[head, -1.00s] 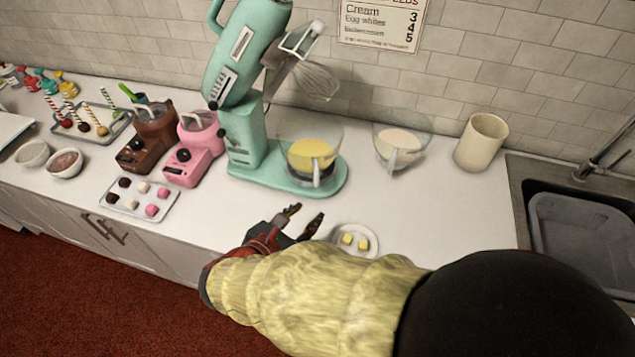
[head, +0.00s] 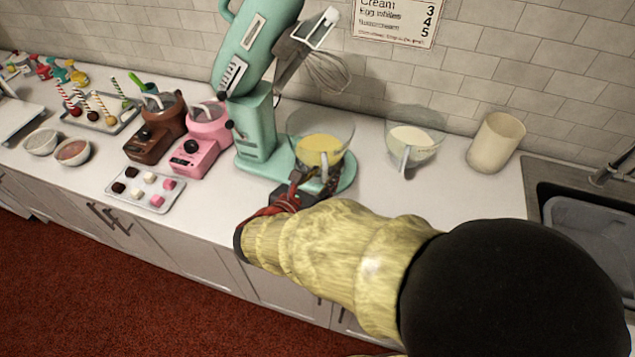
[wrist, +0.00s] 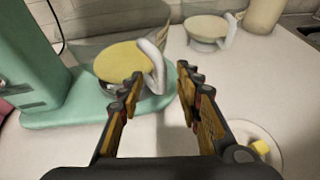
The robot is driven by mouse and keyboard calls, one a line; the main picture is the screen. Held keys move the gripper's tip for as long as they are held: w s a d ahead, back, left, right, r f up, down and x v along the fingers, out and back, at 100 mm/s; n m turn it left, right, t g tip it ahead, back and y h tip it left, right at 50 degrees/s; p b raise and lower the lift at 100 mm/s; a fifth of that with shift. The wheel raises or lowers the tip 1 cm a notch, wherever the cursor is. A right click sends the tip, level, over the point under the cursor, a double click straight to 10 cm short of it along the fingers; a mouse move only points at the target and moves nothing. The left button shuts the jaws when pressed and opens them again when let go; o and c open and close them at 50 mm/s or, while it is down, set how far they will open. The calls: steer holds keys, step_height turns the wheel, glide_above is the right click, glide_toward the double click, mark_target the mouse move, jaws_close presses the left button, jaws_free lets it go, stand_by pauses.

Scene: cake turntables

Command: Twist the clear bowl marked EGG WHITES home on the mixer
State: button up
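The teal mixer (head: 255,125) stands on the counter with its head tilted up and its whisk (head: 325,72) raised. A clear bowl with yellow contents (head: 322,132) sits on the mixer's base; its pale handle (wrist: 154,66) faces me. A second clear bowl with whitish contents (head: 414,135) stands on the counter to the right, also in the wrist view (wrist: 206,28). I can read no marking on either bowl. My gripper (wrist: 160,80) is open and empty, its fingertips close to the yellow-filled bowl's handle; contact cannot be told. In the head view my gripper (head: 303,186) partly hides the mixer base.
A cream canister (head: 495,142) and the sink (head: 575,200) are farther right. Pink (head: 203,140) and brown (head: 155,130) machines and a sweets tray (head: 147,205) stand left of the mixer.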

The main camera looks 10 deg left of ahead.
steer(key=shift+c, duration=1.3)
jaws_close()
steer(key=shift+s+a+m+g+h+p, duration=0.15)
steer(key=shift+a+m+g+h+p, duration=0.15)
steer(key=shift+a+m+h+p, duration=0.5)
steer(key=shift+a, duration=0.1)
steer(key=shift+a+m+g+h+p, duration=0.3)
steer(key=shift+a+m+h+p, duration=0.3)
steer(key=shift+a+h+p, duration=0.25)
